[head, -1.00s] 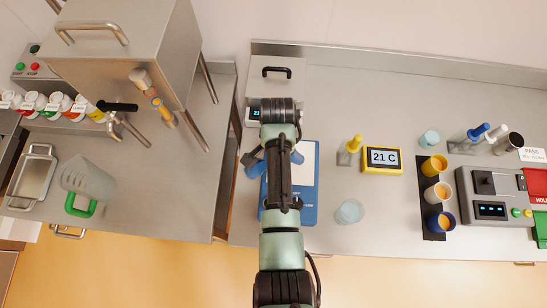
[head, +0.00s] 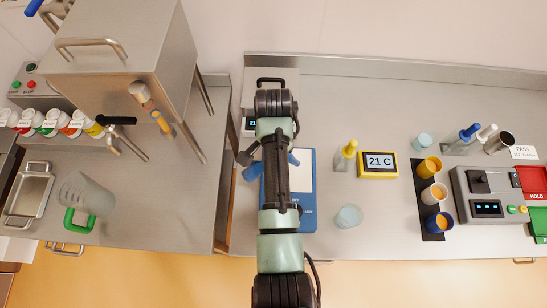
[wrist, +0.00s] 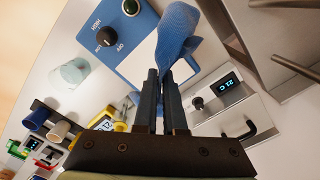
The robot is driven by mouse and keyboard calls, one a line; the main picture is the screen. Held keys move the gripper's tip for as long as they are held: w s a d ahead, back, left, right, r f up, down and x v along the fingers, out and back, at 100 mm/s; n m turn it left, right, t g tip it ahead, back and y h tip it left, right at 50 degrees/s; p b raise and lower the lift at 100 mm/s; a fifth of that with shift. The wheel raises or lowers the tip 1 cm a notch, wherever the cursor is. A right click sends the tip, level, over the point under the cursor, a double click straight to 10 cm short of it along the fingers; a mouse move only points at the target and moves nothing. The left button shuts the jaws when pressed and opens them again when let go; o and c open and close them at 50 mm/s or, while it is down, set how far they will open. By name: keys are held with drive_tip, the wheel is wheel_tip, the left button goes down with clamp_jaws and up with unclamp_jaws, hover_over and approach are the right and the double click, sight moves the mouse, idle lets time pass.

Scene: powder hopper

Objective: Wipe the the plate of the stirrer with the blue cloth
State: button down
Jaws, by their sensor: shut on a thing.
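The stirrer is a blue box (head: 308,217) with a pale square plate (head: 301,171) on top, partly hidden under my arm in the head view. In the wrist view the stirrer's blue front (wrist: 135,25) shows a black knob and a green button. The blue cloth (wrist: 178,28) is pinched between the fingers of my gripper (wrist: 162,75) and hangs bunched beyond the tips. In the head view the cloth (head: 252,173) shows on both sides of my arm, over the stirrer's left part. I cannot tell whether the cloth touches the plate.
The steel hopper (head: 125,60) rises on the left bench.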

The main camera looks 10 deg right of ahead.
wheel_tip(320, 180, up, 8)
drive_tip(key=shift+r, duration=0.25)
idle(0.8)
